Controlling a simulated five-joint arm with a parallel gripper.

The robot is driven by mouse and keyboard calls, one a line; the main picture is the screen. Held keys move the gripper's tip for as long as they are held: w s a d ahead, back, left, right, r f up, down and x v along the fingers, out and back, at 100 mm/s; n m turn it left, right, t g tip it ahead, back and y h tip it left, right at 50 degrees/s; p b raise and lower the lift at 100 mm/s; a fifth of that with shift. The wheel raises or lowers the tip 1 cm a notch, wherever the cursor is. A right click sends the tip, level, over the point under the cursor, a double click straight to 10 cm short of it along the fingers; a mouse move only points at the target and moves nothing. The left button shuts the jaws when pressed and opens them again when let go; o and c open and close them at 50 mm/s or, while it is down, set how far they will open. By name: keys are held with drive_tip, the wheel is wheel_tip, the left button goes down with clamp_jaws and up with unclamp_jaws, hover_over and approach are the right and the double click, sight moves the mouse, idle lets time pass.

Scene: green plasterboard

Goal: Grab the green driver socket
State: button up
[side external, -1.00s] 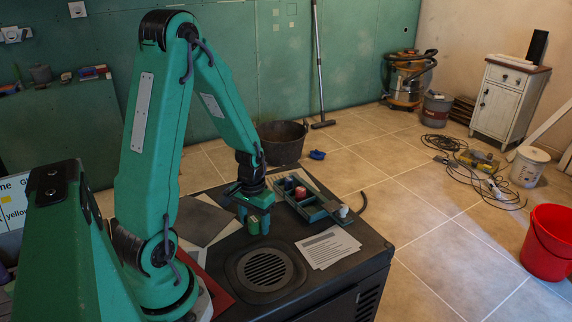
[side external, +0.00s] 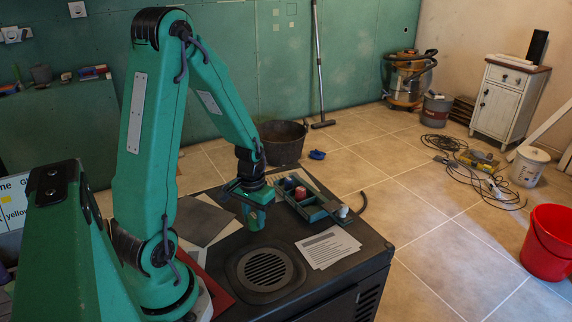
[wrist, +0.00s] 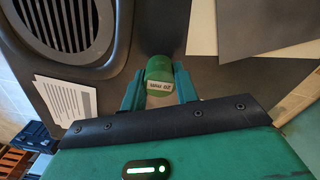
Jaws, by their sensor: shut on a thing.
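The green driver socket (wrist: 160,72), a short green cylinder with a pale label, sits between the two fingers of my gripper (wrist: 160,88) in the wrist view. The fingers are shut on its sides. In the side external view my gripper (side external: 254,216) points down over the dark worktop (side external: 345,280), behind the round grille. There the socket is hard to tell from the green fingers. I cannot tell from these frames whether it touches the worktop.
A green tray (side external: 309,209) with reddish and white items stands close to the right of my gripper. White sheets (side external: 328,248) lie to the right of the round grille (side external: 265,268). A dark flat sheet (side external: 203,220) lies to the left.

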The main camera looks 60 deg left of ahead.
drive_tip(key=shift+r, duration=1.35)
drive_tip(key=d+r, duration=0.7)
drive_tip(key=d, duration=0.4)
drive_tip(key=shift+s+d, duration=0.15)
drive_tip(key=shift+d, duration=0.15)
